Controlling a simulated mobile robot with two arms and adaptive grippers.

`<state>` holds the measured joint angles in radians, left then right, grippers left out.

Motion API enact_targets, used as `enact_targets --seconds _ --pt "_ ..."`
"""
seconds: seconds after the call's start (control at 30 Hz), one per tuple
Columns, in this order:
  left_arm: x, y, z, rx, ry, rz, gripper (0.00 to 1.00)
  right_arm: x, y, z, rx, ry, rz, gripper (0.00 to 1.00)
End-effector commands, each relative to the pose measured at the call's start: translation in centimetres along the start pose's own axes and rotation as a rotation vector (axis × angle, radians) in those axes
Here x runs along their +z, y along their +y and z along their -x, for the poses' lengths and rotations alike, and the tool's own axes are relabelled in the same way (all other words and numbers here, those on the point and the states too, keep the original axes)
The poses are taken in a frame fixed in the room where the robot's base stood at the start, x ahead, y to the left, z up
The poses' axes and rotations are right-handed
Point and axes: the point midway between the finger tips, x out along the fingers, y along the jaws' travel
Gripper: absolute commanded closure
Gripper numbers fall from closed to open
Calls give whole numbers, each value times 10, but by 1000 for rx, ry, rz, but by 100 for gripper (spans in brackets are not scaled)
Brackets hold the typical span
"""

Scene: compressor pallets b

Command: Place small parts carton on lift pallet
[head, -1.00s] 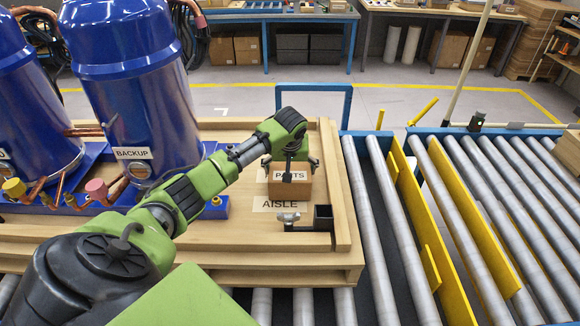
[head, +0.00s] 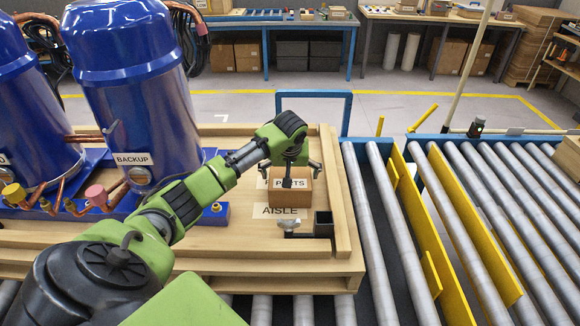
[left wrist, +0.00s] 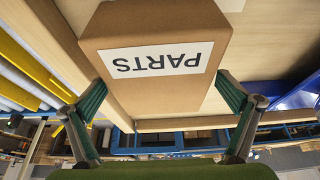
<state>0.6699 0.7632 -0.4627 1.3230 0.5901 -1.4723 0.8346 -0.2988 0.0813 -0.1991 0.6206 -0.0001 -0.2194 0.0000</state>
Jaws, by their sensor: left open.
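The small parts carton (head: 291,192) is a brown box marked PARTS. It sits on the wooden lift pallet (head: 232,232), at its right part beside the AISLE label (head: 280,210). My left gripper (head: 289,170) is open above the carton, its fingers spread to either side. In the left wrist view, the carton (left wrist: 150,85) fills the upper middle, its label upside down, and the open gripper (left wrist: 164,98) has one finger on each side. Whether the fingertips touch the carton is unclear. My right gripper is not in view.
Blue tanks, one marked BACKUP (head: 132,158), stand left on the pallet. A black bracket (head: 322,221) sits at the pallet's front right. Roller conveyors (head: 375,240) with yellow guides (head: 440,215) lie to the right. A blue frame (head: 313,95) rises behind.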

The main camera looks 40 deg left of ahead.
Motion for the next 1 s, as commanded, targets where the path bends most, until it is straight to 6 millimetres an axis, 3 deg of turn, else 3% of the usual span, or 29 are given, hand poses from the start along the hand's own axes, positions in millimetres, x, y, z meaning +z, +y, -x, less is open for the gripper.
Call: enact_targets --seconds 0.3,0.5,0.7,1.0 --pt "1 1 62 3 5 -1 0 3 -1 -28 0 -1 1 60" --pt "0 1 93 2 2 -1 0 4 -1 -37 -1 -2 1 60" --pt "1 0 103 -1 0 0 0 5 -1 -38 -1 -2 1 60" --pt "0 0 104 -1 0 0 0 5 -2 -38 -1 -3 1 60"
